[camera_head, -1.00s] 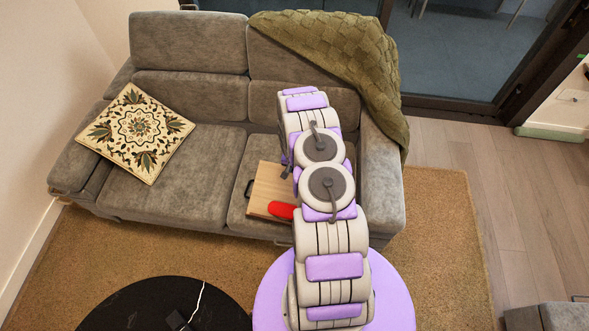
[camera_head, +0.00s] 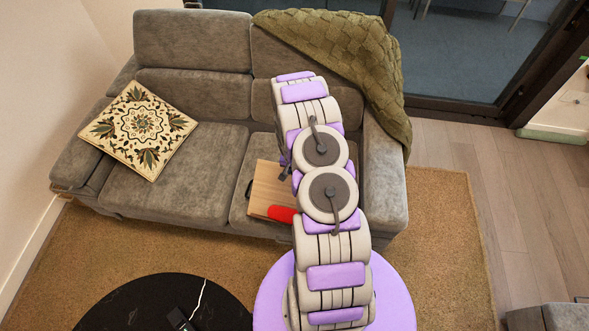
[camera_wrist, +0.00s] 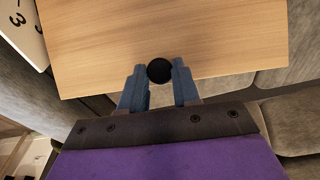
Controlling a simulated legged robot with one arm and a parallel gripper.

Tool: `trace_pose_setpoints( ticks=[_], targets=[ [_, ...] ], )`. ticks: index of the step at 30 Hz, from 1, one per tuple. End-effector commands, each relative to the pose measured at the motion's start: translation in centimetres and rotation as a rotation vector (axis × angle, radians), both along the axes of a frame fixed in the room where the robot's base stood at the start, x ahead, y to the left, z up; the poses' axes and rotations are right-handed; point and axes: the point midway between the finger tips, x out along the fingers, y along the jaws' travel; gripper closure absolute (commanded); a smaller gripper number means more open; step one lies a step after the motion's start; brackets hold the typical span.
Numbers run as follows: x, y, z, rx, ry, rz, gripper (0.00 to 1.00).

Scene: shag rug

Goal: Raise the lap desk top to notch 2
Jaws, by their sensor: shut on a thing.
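The lap desk's light wooden top (camera_head: 270,188) lies on the right seat of the sofa, partly hidden behind my arm in the head view. In the wrist view the wooden top (camera_wrist: 180,35) fills the upper part, with a round black knob (camera_wrist: 159,70) at its near edge. My gripper (camera_wrist: 159,75) has its blue fingers on either side of the knob and is shut on it. A white plate with dark numerals, one looking like a 3 (camera_wrist: 22,24), shows at the upper left. The notch the top rests in cannot be seen.
A red object (camera_head: 283,214) lies at the desk's front edge, and a dark handle (camera_head: 248,189) is at its left side. A patterned cushion (camera_head: 139,131) and green throw (camera_head: 345,55) are on the sofa. A round black table (camera_head: 150,303) stands in front.

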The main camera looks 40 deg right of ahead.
Motion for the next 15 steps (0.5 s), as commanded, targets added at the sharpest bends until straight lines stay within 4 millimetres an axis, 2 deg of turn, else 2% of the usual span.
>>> trace_pose_setpoints(
  ticks=[9, 10, 15],
  targets=[
    [-0.35, 0.09, -0.15, 0.004, 0.008, -0.002, 1.0],
    [-0.34, 0.08, -0.15, 0.004, 0.008, -0.002, 0.67],
    [-0.22, 0.03, -0.12, 0.003, 0.006, -0.001, 0.51]
  ],
)
